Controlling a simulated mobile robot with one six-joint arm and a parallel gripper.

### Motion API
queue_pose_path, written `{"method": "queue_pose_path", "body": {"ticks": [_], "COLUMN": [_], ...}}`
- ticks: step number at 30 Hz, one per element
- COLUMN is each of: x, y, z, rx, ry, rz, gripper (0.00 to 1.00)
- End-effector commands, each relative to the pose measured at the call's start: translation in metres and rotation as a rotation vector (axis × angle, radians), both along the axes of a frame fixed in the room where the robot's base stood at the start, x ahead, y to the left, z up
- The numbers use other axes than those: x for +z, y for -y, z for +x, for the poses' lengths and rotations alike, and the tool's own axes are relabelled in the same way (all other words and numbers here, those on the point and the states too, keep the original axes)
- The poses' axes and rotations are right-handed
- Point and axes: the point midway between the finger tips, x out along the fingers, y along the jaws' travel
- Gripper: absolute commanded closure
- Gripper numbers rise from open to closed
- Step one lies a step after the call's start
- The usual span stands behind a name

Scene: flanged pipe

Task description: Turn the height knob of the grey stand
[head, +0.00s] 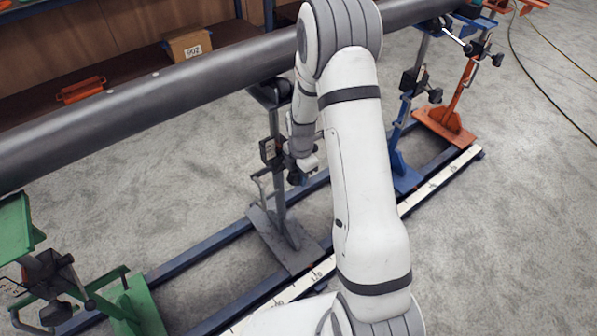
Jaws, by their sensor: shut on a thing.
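The grey stand (278,215) stands on the blue rails in the middle of the head view, under the dark pipe (190,85). Its base plate (290,252) is flat and its post is upright. My gripper (299,178) is at the right side of the stand's post, at the height of the dark clamp block (268,150). It is shut on a small dark part there, which looks like the height knob. My wrist and arm hide most of the knob and the fingertips.
A green stand (135,305) is at the lower left. A blue stand (402,170) and an orange stand (455,105) are at the right. A shelf behind holds a cardboard box (187,45) and an orange item (81,90). A cable (540,85) lies on the open floor at right.

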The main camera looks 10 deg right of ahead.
Motion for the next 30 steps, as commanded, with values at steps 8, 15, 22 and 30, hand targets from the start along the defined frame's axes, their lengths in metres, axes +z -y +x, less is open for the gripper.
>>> {"method": "queue_pose_path", "body": {"ticks": [8, 15, 22, 30], "x": [-0.003, -0.002, 0.001, 0.027], "y": [0.0, 0.0, 0.0, 0.0], "z": [-0.005, -0.002, -0.001, 0.0], "rx": [0.0, 0.0, 0.0, 0.002], "ry": [-0.013, -0.006, -0.003, -0.001], "rz": [-0.001, -0.001, -0.001, -0.001], "gripper": [0.67, 0.53, 0.53, 0.53]}}
